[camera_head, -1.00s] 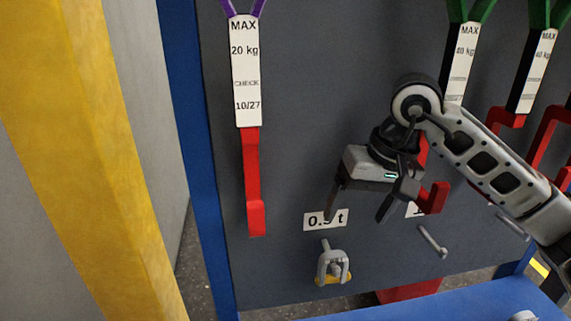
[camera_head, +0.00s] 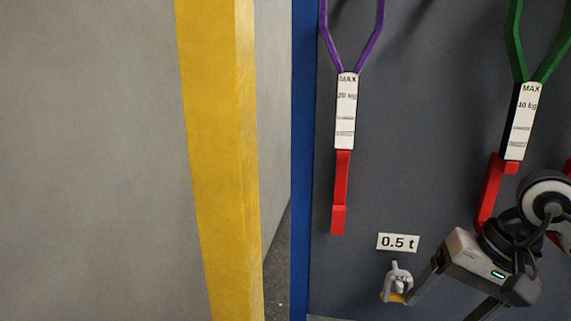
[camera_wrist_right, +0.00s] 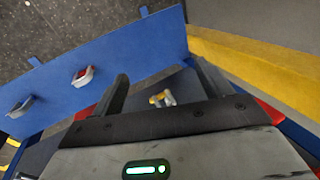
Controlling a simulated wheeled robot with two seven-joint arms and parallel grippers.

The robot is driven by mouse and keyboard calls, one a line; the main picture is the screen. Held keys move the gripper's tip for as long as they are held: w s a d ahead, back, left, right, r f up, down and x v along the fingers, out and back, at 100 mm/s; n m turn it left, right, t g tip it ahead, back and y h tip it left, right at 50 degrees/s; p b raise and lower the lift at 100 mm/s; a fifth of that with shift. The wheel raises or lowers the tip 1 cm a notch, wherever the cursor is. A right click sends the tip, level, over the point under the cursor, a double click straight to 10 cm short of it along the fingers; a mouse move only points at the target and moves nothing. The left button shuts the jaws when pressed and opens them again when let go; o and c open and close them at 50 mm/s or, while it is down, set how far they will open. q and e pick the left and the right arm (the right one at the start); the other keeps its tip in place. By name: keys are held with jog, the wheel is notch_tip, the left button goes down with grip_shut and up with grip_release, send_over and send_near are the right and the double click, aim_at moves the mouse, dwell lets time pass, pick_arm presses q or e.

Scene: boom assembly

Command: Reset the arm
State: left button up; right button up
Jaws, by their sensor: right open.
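My right gripper (camera_head: 443,308) is in the lower right of the head view, in front of the grey panel. Its fingers are apart with nothing between them. A grey shackle with a yellow part (camera_head: 397,284) hangs on the panel just left of the nearer fingertip; I cannot tell whether they touch. In the right wrist view my open gripper (camera_wrist_right: 162,82) has both fingers showing, and the shackle (camera_wrist_right: 162,98) appears between them, farther off. My left gripper is in neither view.
A purple sling (camera_head: 346,110) and a green sling (camera_head: 519,120) hang near red hooks. A yellow post (camera_head: 222,160) stands left. The wrist view shows a blue ledge (camera_wrist_right: 130,65) with two shackles.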

jog(key=s+a+r+m+t+y, duration=0.1)
jog(key=s+a+r+m+y, duration=0.1)
jog(key=a+m+y, duration=0.65)
jog(key=s+a+r+m+y, duration=0.2)
jog(key=a+m+y, duration=0.6)
jog(key=a+m, duration=0.15)
jog(key=w+d+f+m+t+h, duration=0.25)
jog(key=m+t+h, duration=0.2)
jog(key=m, duration=0.65)
jog(key=w+d+f+m+t+h+p, duration=0.1)
jog(key=d+f+m+t+h, duration=0.2)
jog(key=m+t, duration=0.5)
jog(key=w+d+f+m+t+h, duration=0.1)
jog(key=w+f+m+t+h, duration=0.2)
jog(key=m, duration=1)
jog(key=s+f+m+g+h, duration=0.3)
jog(key=s+f+m, duration=0.3)
jog(key=f+m, duration=0.2)
jog(key=s+d+f+m+g+h, duration=0.1)
jog(key=s+f+m+g+h, duration=0.2)
jog(key=s+f+m, duration=0.3)
notch_tip(320, 180, down, 5)
jog(key=shift+r+m+g+h+p, duration=0.15)
jog(key=shift+m+g+h+p, duration=0.2)
jog(key=shift+m+g, duration=0.7)
